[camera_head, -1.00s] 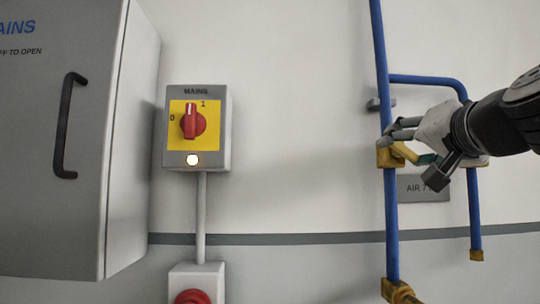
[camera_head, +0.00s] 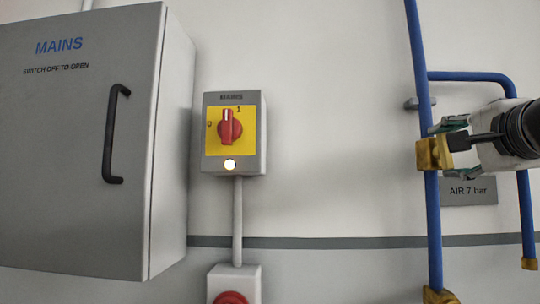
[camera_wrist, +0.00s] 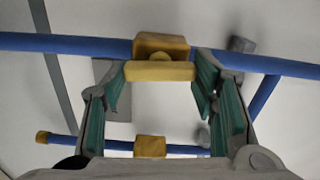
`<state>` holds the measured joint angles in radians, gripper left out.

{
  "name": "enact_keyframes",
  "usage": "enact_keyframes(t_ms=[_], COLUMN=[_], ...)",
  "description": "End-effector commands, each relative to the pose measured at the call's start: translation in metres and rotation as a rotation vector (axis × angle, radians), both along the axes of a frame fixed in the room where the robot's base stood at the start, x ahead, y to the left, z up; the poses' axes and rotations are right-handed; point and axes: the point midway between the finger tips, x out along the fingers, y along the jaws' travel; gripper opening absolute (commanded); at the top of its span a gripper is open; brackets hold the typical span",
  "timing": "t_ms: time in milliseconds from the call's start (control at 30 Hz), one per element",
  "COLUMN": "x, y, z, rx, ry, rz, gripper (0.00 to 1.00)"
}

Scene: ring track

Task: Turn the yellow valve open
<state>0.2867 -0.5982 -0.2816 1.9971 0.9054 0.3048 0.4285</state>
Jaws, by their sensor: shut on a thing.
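The yellow valve (camera_head: 427,154) sits on the upright blue pipe (camera_head: 433,220) at the right of the head view. In the wrist view its yellow body (camera_wrist: 161,43) is on the pipe, with the bar-shaped yellow handle (camera_wrist: 160,71) in front. The handle lies about in line with the pipe there. My gripper (camera_head: 452,150) reaches in from the right, one finger above and one below the handle. In the wrist view my gripper (camera_wrist: 158,80) has its green pads at the two ends of the handle, shut on it. In the head view the gripper partly hides the handle.
A second blue pipe (camera_head: 525,210) runs down beside the first, behind my gripper. An "AIR 7 bar" plate (camera_head: 468,191) is on the wall below. A mains switch box (camera_head: 234,133) with a red knob and a grey cabinet (camera_head: 75,150) stand left. Bare wall lies between.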

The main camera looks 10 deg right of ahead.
Motion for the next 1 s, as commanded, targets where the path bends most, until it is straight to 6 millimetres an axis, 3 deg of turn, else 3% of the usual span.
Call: enact_keyframes(t_ms=[300,800,833,900,1000], x=[0.0000,0.0000,0.0000,0.0000,0.0000], y=[-0.0006,-0.0007,-0.0007,-0.0006,-0.0004], z=[-0.0011,-0.0013,-0.0013,-0.0013,-0.0011], rx=[0.097,0.112,0.112,0.112,0.111], ry=[-0.027,-0.031,-0.031,-0.031,-0.031], rz=[-0.001,-0.001,-0.001,-0.001,-0.001], gripper=[0.25,0.25,0.60,0.73,0.73])
